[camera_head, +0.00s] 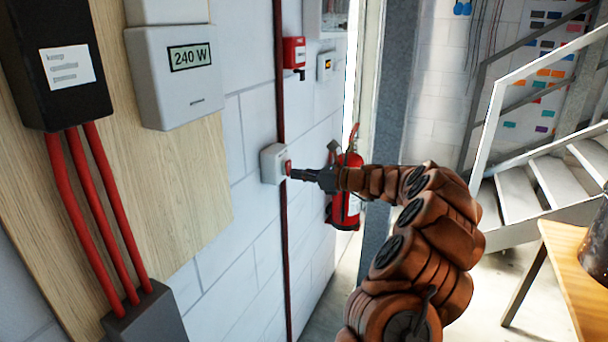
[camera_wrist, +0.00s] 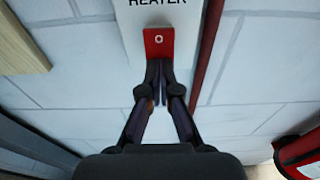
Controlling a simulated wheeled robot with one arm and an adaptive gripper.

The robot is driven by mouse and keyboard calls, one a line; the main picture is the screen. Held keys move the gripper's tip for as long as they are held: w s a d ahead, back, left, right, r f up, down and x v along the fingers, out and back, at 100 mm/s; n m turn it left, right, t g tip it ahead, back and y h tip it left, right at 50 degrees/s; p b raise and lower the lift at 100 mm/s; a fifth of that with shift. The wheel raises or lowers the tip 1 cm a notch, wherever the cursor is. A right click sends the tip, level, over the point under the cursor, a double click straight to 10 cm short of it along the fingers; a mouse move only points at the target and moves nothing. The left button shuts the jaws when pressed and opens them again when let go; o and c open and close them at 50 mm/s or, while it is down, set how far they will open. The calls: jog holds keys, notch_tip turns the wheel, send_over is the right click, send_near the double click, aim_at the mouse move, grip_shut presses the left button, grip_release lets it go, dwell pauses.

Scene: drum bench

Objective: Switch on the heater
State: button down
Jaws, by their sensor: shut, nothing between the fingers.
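The heater switch is a white box (camera_head: 272,164) on the block wall, with a red rocker (camera_head: 289,167) on its face. In the wrist view the box (camera_wrist: 132,32) carries the partly cut-off word "HEATER". The red rocker (camera_wrist: 172,46) shows a white "O" mark. My gripper (camera_head: 294,173) is shut and empty, pointing at the rocker. In the wrist view my gripper's fingertips (camera_wrist: 160,74) are together at the rocker's lower end; whether they touch it I cannot tell.
A grey meter (camera_head: 176,95) reads 240 W. A dark red pipe (camera_head: 280,90) runs down the wall by the switch. A red fire extinguisher (camera_head: 351,205) hangs just beyond my gripper. Stairs (camera_head: 520,194) and a wooden table (camera_head: 570,250) stand at the right.

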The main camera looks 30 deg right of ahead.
jog(key=shift+a+f, duration=0.1)
jog(key=shift+w+a+f+t+y+b, duration=0.2)
jog(key=shift+w+t+y+b, duration=0.2)
jog(key=shift+t+b, duration=0.35)
jog(key=shift+a+r, duration=0.1)
